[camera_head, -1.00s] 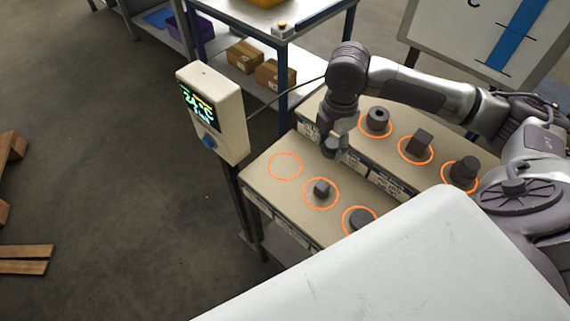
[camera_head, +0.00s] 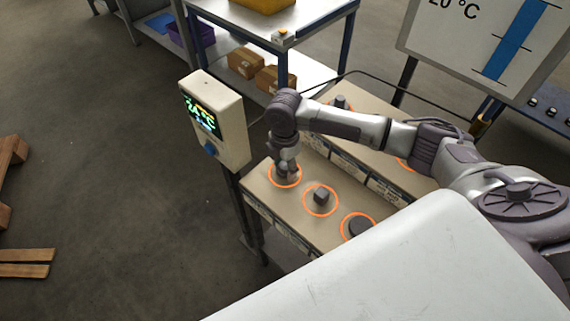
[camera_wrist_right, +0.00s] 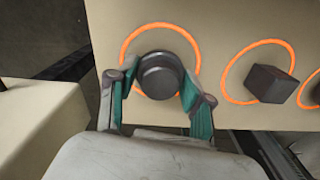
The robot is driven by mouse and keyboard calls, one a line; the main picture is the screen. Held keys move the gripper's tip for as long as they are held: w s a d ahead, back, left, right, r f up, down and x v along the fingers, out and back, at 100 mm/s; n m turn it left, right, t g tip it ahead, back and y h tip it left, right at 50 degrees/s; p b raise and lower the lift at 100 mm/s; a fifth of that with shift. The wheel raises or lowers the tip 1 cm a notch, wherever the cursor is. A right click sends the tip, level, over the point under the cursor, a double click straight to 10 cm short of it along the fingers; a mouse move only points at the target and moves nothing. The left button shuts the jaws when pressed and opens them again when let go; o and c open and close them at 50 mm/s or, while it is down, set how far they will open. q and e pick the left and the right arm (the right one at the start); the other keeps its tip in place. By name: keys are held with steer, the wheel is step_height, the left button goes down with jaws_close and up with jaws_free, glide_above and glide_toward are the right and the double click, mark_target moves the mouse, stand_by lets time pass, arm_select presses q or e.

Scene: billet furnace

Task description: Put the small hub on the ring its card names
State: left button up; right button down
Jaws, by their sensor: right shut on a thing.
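My right gripper (camera_head: 286,174) is over the leftmost orange ring (camera_head: 297,182) of the front shelf in the head view. In the right wrist view my right gripper (camera_wrist_right: 160,98) has its fingers on both sides of a dark round hub (camera_wrist_right: 158,76), shut on it. The hub is inside the outline of that ring (camera_wrist_right: 124,48); whether it touches the surface I cannot tell. A dark block (camera_head: 321,197) sits in the middle ring, and it also shows in the wrist view (camera_wrist_right: 271,84). A dark round piece (camera_head: 359,227) sits in the third ring. My left gripper is out of view.
A display box (camera_head: 218,120) on a post stands left of the shelf. The back shelf (camera_head: 372,107) with its pieces is partly hidden by my right arm. Labels line the shelf fronts, too small to read. A thermometer board (camera_head: 485,40) stands behind.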

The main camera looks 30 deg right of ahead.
mark_target(285, 165)
steer(key=shift+f, duration=0.15)
steer(key=shift+c, duration=2.3)
jaws_free()
steer(key=shift+f, duration=0.1)
step_height(285, 165, up, 12)
steer(key=b, duration=0.1)
